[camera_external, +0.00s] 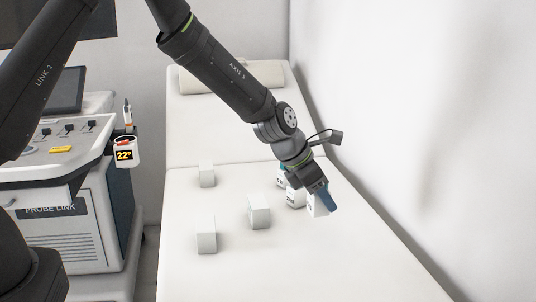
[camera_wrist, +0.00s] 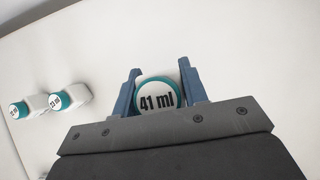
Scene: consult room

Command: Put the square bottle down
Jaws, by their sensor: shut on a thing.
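My gripper (camera_external: 327,202) is over the right side of the padded white bed, pointing down. Its blue fingers (camera_wrist: 160,92) are shut on a white bottle (camera_external: 313,207), one finger on each side of it. In the wrist view the held bottle shows its top end (camera_wrist: 159,96), a round face marked "41 ml" with a teal rim. Its body is mostly hidden by the fingers, so its square shape cannot be confirmed. I cannot tell whether its base touches the bed.
A labelled white bottle (camera_external: 294,199) and a teal-topped one (camera_external: 281,174) stand close left of my gripper. White blocks (camera_external: 259,211) (camera_external: 206,236) (camera_external: 206,174) stand on the bed (camera_external: 330,275). The wall (camera_external: 420,120) is at right; the bed's front is clear.

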